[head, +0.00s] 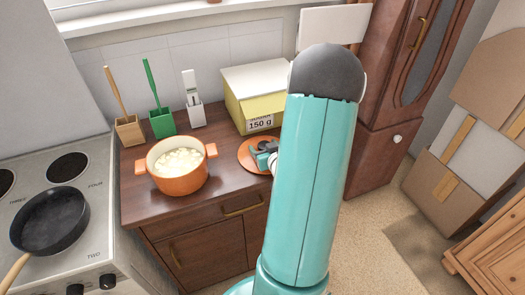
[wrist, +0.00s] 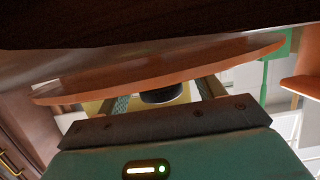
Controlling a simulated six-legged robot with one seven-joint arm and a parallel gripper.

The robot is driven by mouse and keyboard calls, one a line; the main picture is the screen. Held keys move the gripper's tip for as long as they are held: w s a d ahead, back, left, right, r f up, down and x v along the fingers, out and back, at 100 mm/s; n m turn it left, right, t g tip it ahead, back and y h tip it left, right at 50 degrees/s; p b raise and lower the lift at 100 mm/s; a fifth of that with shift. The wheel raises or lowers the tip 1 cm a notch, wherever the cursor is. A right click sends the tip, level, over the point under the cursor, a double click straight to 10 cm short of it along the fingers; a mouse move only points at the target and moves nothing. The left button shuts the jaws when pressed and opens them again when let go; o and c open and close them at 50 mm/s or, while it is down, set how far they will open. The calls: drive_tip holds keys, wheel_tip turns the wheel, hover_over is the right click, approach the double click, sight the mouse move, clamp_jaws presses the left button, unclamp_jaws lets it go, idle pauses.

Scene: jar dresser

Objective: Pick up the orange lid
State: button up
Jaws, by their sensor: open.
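The orange lid (head: 246,152) lies flat on the brown dresser top, right of the orange pot. In the wrist view, which is turned upside down, the lid (wrist: 75,88) is a wide thin disc with a dark round knob (wrist: 162,97) at its middle. My gripper (head: 264,158) is at the lid, partly hidden by my arm in the head view. In the wrist view my gripper (wrist: 165,93) is open, with one finger on each side of the knob. A gap shows between the knob and each finger.
The orange pot (head: 180,182) with pale contents stands left of the lid. A yellow box (head: 258,98) marked 150 g stands behind it. Utensil holders in wood (head: 130,131), green (head: 162,122) and white (head: 195,113) line the wall. A stove with a black pan (head: 50,220) is at left.

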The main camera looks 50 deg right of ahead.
drive_tip(key=shift+w+f, duration=0.1)
drive_tip(key=shift+s, duration=0.2)
drive_tip(key=shift+c, duration=0.2)
drive_tip(key=shift+w, duration=0.15)
drive_tip(key=c, duration=1.1)
drive_tip(key=shift+c, duration=0.2)
drive_tip(key=shift+r, duration=0.2)
